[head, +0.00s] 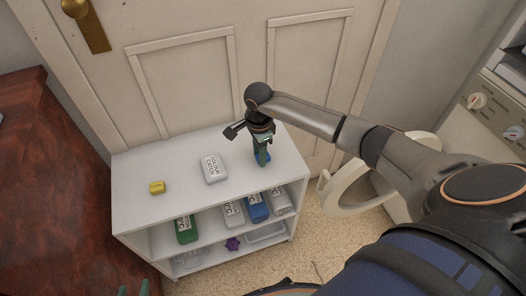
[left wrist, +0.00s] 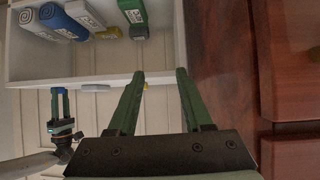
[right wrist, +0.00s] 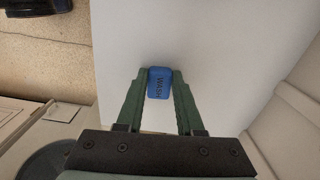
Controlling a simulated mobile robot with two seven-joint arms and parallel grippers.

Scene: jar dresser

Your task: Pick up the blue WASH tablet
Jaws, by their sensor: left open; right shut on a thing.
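The blue WASH tablet (right wrist: 159,83) sits between the fingertips of my right gripper (right wrist: 159,84) in the right wrist view, with its lettering showing. In the head view my right gripper (head: 262,152) points down over the right part of the white shelf unit's top. The tablet (head: 263,159) shows there as a small blue patch, mostly covered by the fingers. I cannot tell whether it touches the top. My left gripper (left wrist: 155,75) is open and empty in the left wrist view. Only its green fingertips show at the bottom left edge of the head view.
The white shelf unit (head: 135,166) stands against a panelled door. A white COLOUR CATCH box (head: 213,168) and a yellow block (head: 157,187) are on top. Green, white and blue packs and a purple item (head: 233,244) are on the shelves. Dark red wood furniture (head: 45,190) is at left.

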